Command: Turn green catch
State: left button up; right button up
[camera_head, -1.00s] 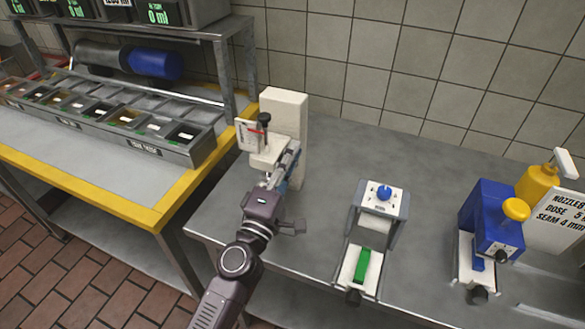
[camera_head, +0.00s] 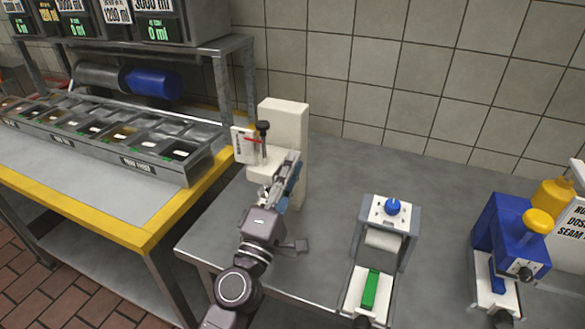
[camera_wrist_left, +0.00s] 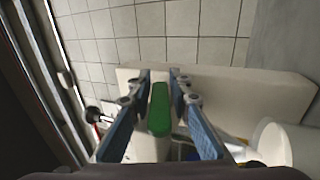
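My left gripper (camera_head: 290,174) is at the front of a tall white stand (camera_head: 285,128) on the grey table. In the left wrist view, a green catch (camera_wrist_left: 160,108) lies between the two blue-padded fingers of the gripper (camera_wrist_left: 160,78). The fingers are apart, one on each side of the catch, with narrow gaps showing; I cannot tell any contact. In the head view this catch is hidden behind the gripper. Another green piece (camera_head: 370,289) stands on a white base of the middle device. My right gripper is not in view.
The middle device with a blue knob (camera_head: 393,206) stands to the right of my left arm. A blue device (camera_head: 508,235) with a yellow knob is further right. A yellow-edged counter (camera_head: 130,234) with ingredient bins is at the left. A tiled wall is behind.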

pick_arm(q)
jog(key=shift+o, duration=0.9)
jog(key=shift+v, duration=0.8)
jog(key=v, duration=1)
jog(key=shift+s, duration=0.2)
jog(key=shift+f, duration=0.1)
jog(key=shift+c, duration=0.4)
